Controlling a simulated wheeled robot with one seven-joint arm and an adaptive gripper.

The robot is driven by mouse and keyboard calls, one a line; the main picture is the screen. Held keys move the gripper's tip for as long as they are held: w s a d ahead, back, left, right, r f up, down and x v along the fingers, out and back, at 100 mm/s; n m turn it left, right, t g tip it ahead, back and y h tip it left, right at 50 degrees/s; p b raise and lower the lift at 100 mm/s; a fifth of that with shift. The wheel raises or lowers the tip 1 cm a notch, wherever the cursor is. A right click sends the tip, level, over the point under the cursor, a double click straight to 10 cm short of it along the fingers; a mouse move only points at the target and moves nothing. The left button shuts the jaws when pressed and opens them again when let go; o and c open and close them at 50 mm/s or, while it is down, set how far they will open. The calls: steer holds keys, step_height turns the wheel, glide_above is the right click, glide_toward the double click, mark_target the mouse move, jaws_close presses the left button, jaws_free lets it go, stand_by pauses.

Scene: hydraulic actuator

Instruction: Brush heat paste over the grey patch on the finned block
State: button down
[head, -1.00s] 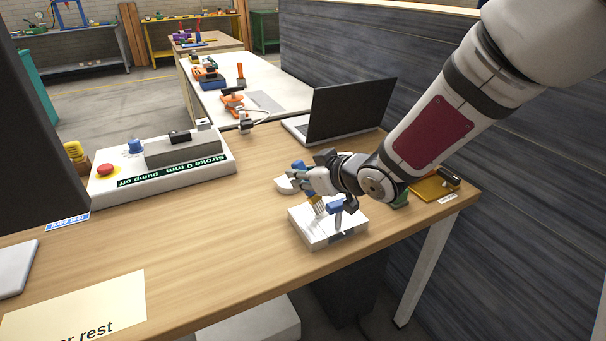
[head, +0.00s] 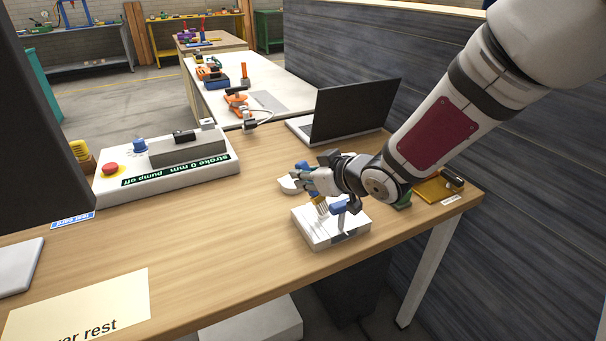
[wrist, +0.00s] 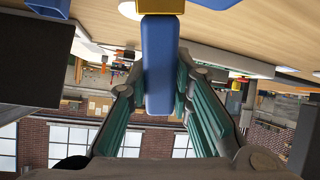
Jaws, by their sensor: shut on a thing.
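My gripper (head: 312,182) is over the right part of the wooden bench and is shut on a brush. The brush's blue handle (wrist: 158,65) runs between my fingers in the wrist view, with a yellow collar (wrist: 160,6) at the top edge. In the head view the yellow collar (head: 317,200) points down over a white block (head: 322,240), which seems to be the finned block. A grey area (head: 345,238) shows at its front right. My gripper partly hides the block top. I cannot tell whether the bristles touch it.
A white round dish (head: 288,186) sits just left of my gripper. A laptop (head: 350,110) stands behind, and a yellow tray (head: 434,190) lies to the right. A white pump panel (head: 165,172) is at the left. The bench between the panel and the block is clear.

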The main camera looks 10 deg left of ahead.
steer(key=shift+w+d, duration=0.3)
steer(key=shift+d, duration=0.15)
steer(key=shift+s+a+b, duration=0.45)
steer(key=shift+s+a, duration=0.2)
steer(key=shift+a, duration=0.35)
steer(key=shift+w+d+p, duration=0.65)
steer(key=shift+d+p, duration=0.05)
steer(key=shift+d, duration=0.3)
steer(key=shift+s+a+b, duration=0.6)
steer(key=shift+s+a, duration=0.05)
steer(key=shift+a, duration=0.35)
steer(key=shift+w+d+p, duration=0.35)
steer(key=shift+d+p, duration=0.05)
steer(key=shift+d, duration=0.1)
steer(key=shift+r, duration=0.1)
step_height(320, 180, up, 7)
steer(key=p, duration=0.7)
